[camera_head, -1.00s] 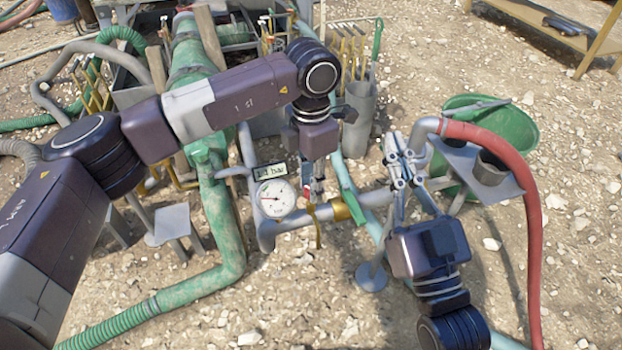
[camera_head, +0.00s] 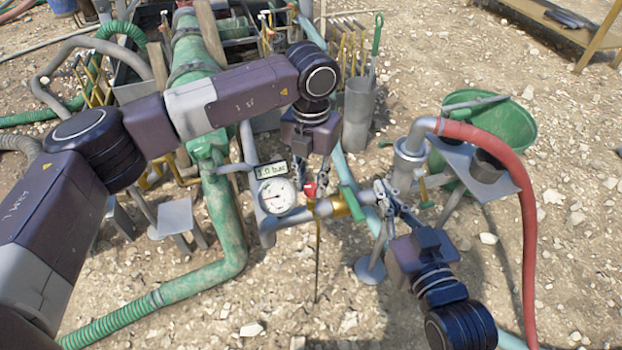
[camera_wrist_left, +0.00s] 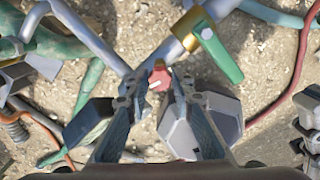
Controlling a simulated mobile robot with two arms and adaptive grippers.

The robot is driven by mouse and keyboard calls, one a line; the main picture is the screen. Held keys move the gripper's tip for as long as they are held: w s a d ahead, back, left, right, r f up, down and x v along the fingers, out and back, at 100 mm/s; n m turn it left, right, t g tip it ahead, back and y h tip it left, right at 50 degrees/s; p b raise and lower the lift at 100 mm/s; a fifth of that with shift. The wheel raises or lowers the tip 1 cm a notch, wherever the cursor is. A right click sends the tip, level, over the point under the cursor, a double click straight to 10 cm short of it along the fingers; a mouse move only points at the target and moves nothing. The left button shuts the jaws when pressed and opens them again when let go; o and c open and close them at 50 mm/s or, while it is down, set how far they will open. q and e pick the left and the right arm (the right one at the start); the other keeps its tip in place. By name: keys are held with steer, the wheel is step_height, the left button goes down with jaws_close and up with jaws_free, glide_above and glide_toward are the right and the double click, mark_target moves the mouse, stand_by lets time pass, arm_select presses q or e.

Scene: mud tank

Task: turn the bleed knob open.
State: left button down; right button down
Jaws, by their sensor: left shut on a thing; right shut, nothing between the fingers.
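The red bleed knob (camera_head: 310,190) sits on the grey pipe, just right of the round pressure gauge (camera_head: 277,196). My left gripper (camera_head: 317,184) points down and is shut on the knob. In the left wrist view the knob (camera_wrist_left: 159,77) shows between the fingertips. The small display (camera_head: 270,170) above the gauge seems to read 1.0 bar. A thin brownish strand (camera_head: 318,262) runs down from below the knob toward the ground. My right gripper (camera_head: 383,197) is shut and empty, beside the pipe on the right.
A brass collar (camera_head: 340,205) and a green lever handle (camera_head: 352,203) are on the pipe just right of the knob. A red hose (camera_head: 528,230) arcs at the right, by a green tub (camera_head: 505,125). Stony ground in front is clear.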

stand_by(0.4)
arm_select(q)
steer(key=c, duration=1.7)
jaws_free()
steer(key=shift+o, duration=0.2)
